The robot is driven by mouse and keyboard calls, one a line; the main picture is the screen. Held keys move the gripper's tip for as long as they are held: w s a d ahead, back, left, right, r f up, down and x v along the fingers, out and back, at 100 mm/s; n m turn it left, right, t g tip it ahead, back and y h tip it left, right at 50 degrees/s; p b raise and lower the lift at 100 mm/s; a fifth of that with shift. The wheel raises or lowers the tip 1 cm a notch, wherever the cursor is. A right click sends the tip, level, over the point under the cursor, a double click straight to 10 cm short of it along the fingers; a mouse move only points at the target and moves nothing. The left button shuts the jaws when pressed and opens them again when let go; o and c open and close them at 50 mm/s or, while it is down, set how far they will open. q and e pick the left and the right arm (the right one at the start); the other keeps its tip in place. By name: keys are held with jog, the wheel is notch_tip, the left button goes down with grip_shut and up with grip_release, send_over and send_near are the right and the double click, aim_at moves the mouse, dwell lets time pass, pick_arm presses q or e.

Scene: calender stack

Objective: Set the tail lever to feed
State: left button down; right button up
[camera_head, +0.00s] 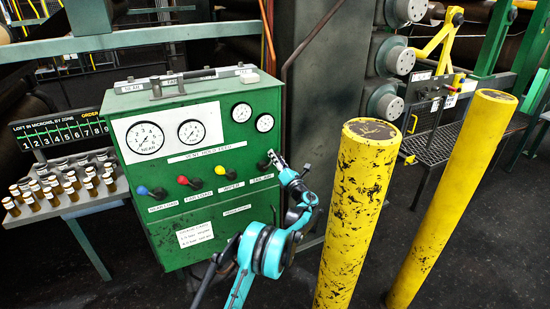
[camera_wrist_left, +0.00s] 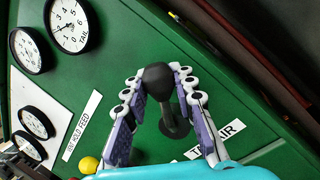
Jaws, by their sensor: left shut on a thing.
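The tail lever has a black round knob (camera_wrist_left: 157,78) on a dark stem at the right end of the lever row on the green cabinet (camera_head: 240,145). A partly hidden label (camera_wrist_left: 222,136) ending in "AIR" sits beside the stem. My left gripper (camera_head: 276,160) is at this lever; in the wrist view its fingers (camera_wrist_left: 156,88) flank the knob and are shut on it. The gripper mostly hides the knob in the head view. My right gripper is in neither view.
Blue (camera_head: 142,190), red (camera_head: 183,180) and yellow (camera_head: 220,170) lever knobs sit to the left on the cabinet. Round dials are above. Two yellow posts (camera_head: 355,220) (camera_head: 455,190) stand to the right. A shelf of small jars (camera_head: 75,200) is at left.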

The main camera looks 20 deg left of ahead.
pick_arm(q)
jog(key=shift+d+f, duration=0.1)
jog(key=c, duration=1.2)
grip_release()
jog(key=v, duration=0.7)
jog(key=shift+d, duration=0.15)
jog(key=shift+s, duration=0.1)
